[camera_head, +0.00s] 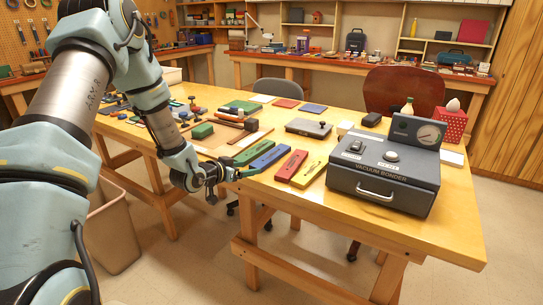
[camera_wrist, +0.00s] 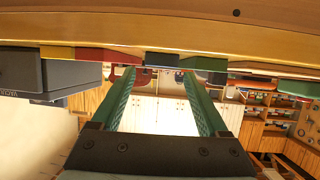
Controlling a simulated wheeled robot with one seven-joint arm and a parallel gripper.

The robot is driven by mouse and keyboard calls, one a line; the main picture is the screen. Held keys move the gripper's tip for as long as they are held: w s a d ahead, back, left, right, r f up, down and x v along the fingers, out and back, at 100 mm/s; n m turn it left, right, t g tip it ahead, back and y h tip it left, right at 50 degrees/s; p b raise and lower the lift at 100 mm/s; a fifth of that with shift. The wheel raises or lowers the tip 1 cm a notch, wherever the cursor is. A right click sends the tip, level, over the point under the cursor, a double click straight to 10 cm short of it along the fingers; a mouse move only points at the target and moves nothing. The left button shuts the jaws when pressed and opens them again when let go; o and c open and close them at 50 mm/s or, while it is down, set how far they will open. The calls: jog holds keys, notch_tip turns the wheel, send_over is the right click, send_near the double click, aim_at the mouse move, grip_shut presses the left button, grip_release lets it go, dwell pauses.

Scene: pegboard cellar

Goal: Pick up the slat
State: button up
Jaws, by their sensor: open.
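Several coloured slats lie side by side on the wooden table: a green slat (camera_head: 257,150), a blue slat (camera_head: 268,158), a red slat (camera_head: 291,164) and a yellow slat (camera_head: 309,174). Which one is meant cannot be told. My gripper (camera_head: 238,174) is open at the table's front edge, by the near end of the blue slat. In the wrist view, the end of the blue slat (camera_wrist: 162,59) shows between the fingertips of my gripper (camera_wrist: 158,74), with the red slat (camera_wrist: 108,55) to its left and the green slat (camera_wrist: 204,63) to its right. No slat appears held.
A grey vacuum bonder (camera_head: 382,190) stands right of the slats. A flat grey case (camera_head: 309,127) lies behind them. Tools and a green block (camera_head: 202,131) lie to the left. The wooden table (camera_head: 440,225) has bare room at its front right.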

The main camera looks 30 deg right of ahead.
aim_at(257, 165)
jog(key=p+x, duration=0.2)
jog(key=x, duration=0.1)
jog(key=p+x, duration=0.1)
jog(key=x, duration=0.1)
jog(key=shift+w+d+r, duration=0.15)
jog(key=shift+d+r, duration=0.05)
jog(key=shift+w+d+f, duration=0.1)
jog(key=shift+d+f, duration=0.05)
jog(key=shift+f, duration=0.05)
jog(key=shift+c, duration=0.3)
jog(key=c, duration=1.1)
jog(key=shift+r, duration=0.1)
jog(key=shift+c, duration=0.2)
